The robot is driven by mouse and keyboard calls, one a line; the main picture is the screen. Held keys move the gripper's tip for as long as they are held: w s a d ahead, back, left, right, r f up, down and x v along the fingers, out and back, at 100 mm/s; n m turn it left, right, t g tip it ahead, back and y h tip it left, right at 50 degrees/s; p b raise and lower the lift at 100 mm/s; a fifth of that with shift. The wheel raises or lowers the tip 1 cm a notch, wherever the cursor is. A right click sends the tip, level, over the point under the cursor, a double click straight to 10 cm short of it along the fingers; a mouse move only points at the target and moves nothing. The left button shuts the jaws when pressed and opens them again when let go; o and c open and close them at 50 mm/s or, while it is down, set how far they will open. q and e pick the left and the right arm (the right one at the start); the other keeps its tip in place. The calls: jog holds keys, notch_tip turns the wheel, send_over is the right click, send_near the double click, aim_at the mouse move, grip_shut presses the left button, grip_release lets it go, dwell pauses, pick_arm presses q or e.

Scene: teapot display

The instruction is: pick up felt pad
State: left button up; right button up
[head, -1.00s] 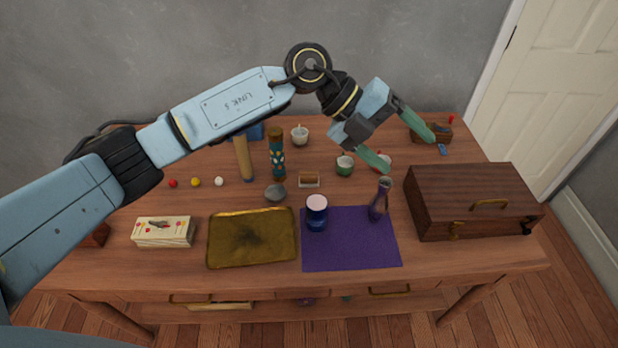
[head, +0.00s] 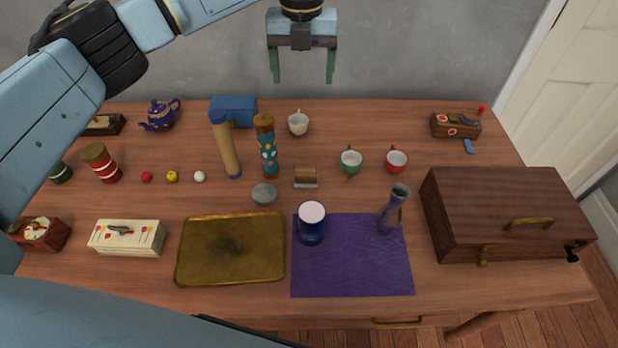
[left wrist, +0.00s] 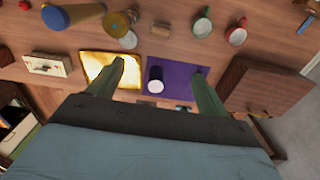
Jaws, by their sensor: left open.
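No piece is clearly recognizable as the felt pad. A small brown block with a pale grey base (head: 306,178) lies mid-table, and a small flat blue piece (head: 468,146) lies at the back right; either might be it. A flat purple cloth (head: 350,275) lies at the front, with a dark blue jar (head: 311,228) and a purple glass vase (head: 391,210) on it. My left gripper (head: 303,80) is open and empty, fingers down, raised near the back wall. Its fingers also show apart in the left wrist view (left wrist: 160,80). My right gripper is not visible.
A brass tray (head: 230,270) lies left of the cloth and a wooden case (head: 505,215) right. A green cup (head: 351,160), red cup (head: 396,160), grey stone (head: 264,194) and patterned cylinder (head: 267,150) stand around the brown block. Bare wood lies right of the red cup.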

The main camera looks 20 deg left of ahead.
pick_arm(q)
notch_tip(320, 180, down, 6)
jog(key=b, duration=0.5)
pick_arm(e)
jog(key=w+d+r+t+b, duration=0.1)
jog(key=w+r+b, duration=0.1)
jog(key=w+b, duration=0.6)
pick_arm(q)
send_over(306, 171)
jog(key=w, duration=0.1)
jog(key=f, duration=1.4)
jog(key=shift+a+f+b, duration=0.3)
jog(key=shift+a+f, duration=0.05)
jog(key=f, duration=0.1)
jog(key=f+b, duration=0.1)
jog(key=f, duration=0.1)
jog(key=s+f+b, duration=0.1)
jog(key=f, duration=0.1)
jog(key=shift+d+f, duration=0.25)
jog(key=shift+d, duration=0.05)
jog(key=shift+f, duration=0.3)
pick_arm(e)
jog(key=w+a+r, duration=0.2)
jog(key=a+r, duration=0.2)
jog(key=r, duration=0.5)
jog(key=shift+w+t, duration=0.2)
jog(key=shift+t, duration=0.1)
pick_arm(q)
jog(key=c, duration=1.1)
jog(key=shift+r, duration=0.1)
